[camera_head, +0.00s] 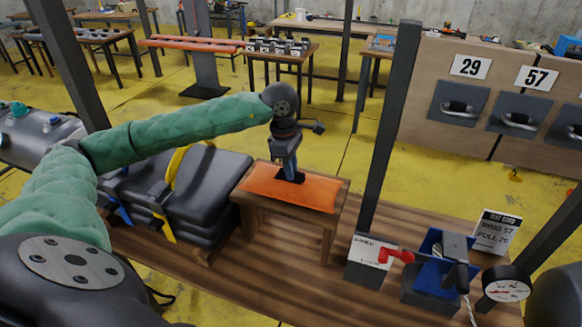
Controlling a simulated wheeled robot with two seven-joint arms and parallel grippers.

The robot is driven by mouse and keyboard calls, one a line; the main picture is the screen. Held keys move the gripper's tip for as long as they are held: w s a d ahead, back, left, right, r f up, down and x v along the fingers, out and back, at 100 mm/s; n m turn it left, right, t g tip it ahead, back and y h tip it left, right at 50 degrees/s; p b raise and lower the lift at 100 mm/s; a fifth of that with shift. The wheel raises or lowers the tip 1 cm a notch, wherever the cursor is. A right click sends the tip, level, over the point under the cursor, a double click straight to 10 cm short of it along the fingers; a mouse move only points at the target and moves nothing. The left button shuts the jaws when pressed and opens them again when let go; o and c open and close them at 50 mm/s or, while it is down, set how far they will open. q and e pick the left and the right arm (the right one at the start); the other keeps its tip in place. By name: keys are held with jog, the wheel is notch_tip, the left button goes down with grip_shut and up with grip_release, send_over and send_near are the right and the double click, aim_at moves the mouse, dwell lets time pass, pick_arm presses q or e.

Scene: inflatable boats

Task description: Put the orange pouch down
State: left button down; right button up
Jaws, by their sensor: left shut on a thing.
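The orange pouch (316,191) is a flat orange rectangle on top of a small wooden stand (289,220). It looks level and in contact with the stand's top, though its underside is hidden. My left gripper (290,176) reaches down from above and is shut on the pouch near its middle, at a dark patch. The fingertips are small and partly hidden by the gripper body. My right gripper is not in view.
Black folded packs with yellow and blue straps (195,185) lie left of the stand. A dark post (391,125), a box with a red handle (373,256), a blue vise-like device (440,265) and a gauge (506,284) stand to the right. Bench surface in front is clear.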

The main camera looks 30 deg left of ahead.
pick_arm(q)
jog(key=c, duration=1.3)
grip_release()
jog(key=shift+c, duration=0.2)
jog(key=shift+r, duration=0.15)
